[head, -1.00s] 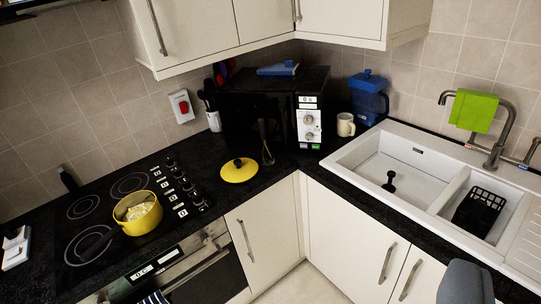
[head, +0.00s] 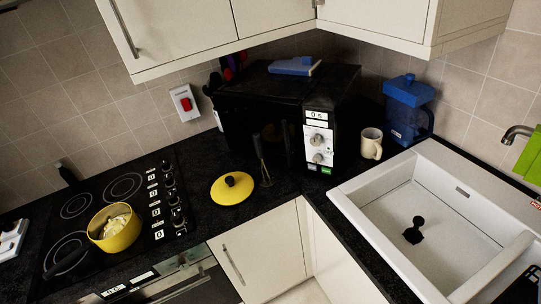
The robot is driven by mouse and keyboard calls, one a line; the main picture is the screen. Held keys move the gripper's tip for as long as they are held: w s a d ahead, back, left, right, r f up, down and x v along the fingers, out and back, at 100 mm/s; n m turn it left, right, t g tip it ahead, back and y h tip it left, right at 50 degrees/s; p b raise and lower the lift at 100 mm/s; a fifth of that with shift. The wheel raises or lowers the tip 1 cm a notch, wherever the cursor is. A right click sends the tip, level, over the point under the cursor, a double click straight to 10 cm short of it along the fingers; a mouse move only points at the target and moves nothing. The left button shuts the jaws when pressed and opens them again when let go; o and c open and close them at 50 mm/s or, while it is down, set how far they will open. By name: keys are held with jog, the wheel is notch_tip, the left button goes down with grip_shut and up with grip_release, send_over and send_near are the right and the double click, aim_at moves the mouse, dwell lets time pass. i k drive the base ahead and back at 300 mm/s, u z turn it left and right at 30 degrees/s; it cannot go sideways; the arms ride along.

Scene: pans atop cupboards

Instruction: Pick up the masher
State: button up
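A dark-handled utensil with a thin metal lower part, which looks like the masher (head: 262,160), stands upright on the black worktop. It appears to lean against the front of the black microwave (head: 262,98), just right of the yellow lid (head: 232,188). Its lower end is too small and dark to make out clearly. My gripper is not in view, so I cannot tell its state or whether it holds anything.
A yellow pot (head: 115,228) with pale contents stands on the black hob (head: 97,200). A cream mug (head: 371,144) and blue jug (head: 408,108) stand right of the microwave. The white sink (head: 385,205) holds a small black object (head: 414,230). Wall cupboards (head: 185,25) overhang the worktop.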

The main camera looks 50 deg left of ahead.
aim_at(267, 180)
jog(key=u, duration=0.4)
jog(key=i, duration=1.15)
jog(key=u, duration=1.15)
jog(key=i, duration=0.55)
jog(key=u, duration=0.4)
